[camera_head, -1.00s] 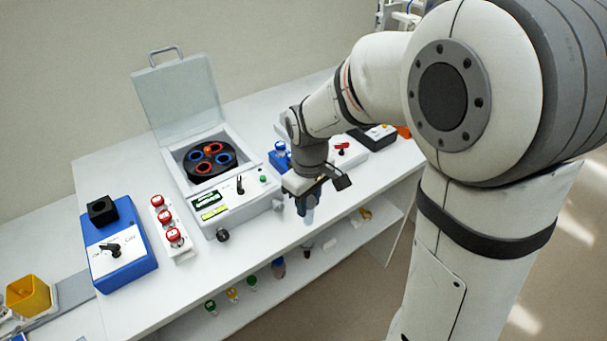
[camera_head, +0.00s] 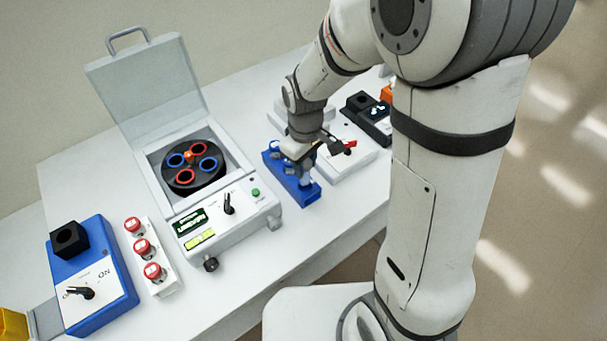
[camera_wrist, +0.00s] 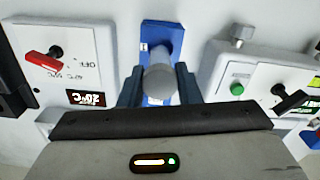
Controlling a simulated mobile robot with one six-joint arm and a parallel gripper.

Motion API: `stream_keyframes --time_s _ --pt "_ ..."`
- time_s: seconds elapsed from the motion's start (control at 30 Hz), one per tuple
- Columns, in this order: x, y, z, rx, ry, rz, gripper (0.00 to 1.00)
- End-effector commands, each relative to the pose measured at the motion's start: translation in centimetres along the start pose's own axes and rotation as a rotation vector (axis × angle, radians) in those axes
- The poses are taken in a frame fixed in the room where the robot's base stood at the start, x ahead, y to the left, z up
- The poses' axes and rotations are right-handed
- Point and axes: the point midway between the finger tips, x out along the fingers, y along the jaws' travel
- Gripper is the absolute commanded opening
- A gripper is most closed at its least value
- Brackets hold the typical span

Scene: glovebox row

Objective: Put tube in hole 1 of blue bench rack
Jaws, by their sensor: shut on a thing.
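The blue bench rack (camera_head: 306,195) stands on the white bench, right of the centrifuge. It also shows in the wrist view (camera_wrist: 153,28), ahead of and below the fingers. My gripper (camera_head: 303,165) is over the rack, pointing down. In the wrist view my gripper (camera_wrist: 158,88) is shut on a tube (camera_wrist: 160,80), whose round grey end faces the camera. The tube hides much of the rack. I cannot tell whether the tube's lower end is above or inside a hole, nor which hole is number 1.
An open centrifuge (camera_head: 205,185) with red and blue rotor rings stands left of the rack. A white device with a red switch (camera_head: 345,160) stands close on the right.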

Motion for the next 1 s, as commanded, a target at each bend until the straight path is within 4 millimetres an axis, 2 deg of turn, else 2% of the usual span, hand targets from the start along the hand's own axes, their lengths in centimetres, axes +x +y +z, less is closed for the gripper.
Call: stream_keyframes --time_s 0.4,0.83,0.87,1.0 --pt "4.8 -0.1 0.0 -0.002 -0.003 -0.001 0.09" --pt "5.6 -0.1 -0.1 -0.003 0.001 0.001 0.09" --pt "5.5 -0.1 -0.1 -0.003 0.001 0.001 0.32" --pt "5.4 -0.1 -0.1 -0.003 0.001 0.001 0.43"
